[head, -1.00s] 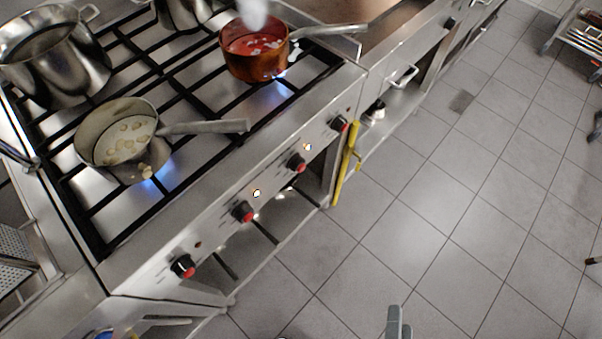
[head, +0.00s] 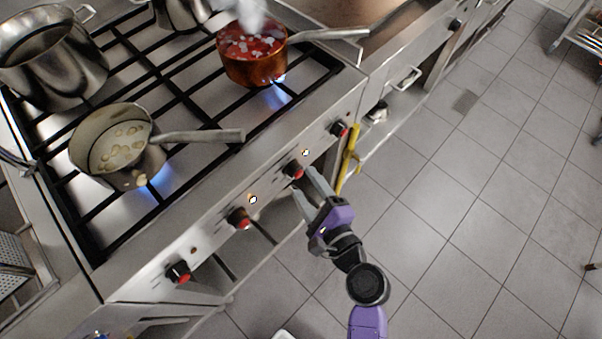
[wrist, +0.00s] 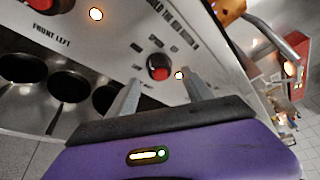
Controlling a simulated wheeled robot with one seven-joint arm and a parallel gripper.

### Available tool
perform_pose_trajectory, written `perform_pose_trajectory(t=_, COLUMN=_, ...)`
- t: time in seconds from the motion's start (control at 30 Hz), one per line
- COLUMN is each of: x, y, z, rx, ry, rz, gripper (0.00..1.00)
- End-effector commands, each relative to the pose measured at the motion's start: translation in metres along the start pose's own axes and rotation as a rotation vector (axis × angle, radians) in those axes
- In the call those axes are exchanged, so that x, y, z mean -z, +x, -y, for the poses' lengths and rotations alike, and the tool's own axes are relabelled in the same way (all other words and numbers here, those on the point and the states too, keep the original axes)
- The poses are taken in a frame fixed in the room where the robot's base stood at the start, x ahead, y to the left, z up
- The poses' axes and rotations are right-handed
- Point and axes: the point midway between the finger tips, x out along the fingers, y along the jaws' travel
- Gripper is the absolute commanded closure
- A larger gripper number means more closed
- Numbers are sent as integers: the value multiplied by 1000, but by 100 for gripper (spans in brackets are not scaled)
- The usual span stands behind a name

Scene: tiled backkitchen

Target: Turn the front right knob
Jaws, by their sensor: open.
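The stove's front panel carries a row of black-and-red knobs. My gripper (head: 303,181) is open and empty, its fingers pointing at the third knob from the left (head: 293,170). In the wrist view this knob (wrist: 158,67) shows just beyond and between the open fingertips (wrist: 163,82); I cannot tell whether they touch it. Its own label is not readable. A knob at the upper left (wrist: 50,5) has "FRONT LEFT" printed by it. The other knobs are the far left knob (head: 180,272), the second knob (head: 238,218) and the far right knob (head: 338,129).
A copper pot (head: 252,68) with red contents and a pan (head: 88,148) with pale pieces sit over blue flames; their handles reach toward the front edge. A yellow bar handle (head: 348,165) sticks out right of my gripper.

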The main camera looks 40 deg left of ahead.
Motion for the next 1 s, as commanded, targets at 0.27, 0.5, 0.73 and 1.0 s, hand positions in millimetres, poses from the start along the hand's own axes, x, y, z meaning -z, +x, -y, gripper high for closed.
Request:
perform_pose_trajectory(t=0.27, x=0, y=35, z=0, rx=0, ry=-1, rz=0, gripper=41)
perform_pose_trajectory(t=0.5, x=1, y=40, z=0, rx=0, ry=-2, rz=-2, gripper=41)
perform_pose_trajectory(t=0.73, x=1, y=40, z=0, rx=0, ry=-2, rz=-2, gripper=60)
perform_pose_trajectory(t=1.0, x=1, y=40, z=0, rx=0, ry=-3, rz=-2, gripper=100)
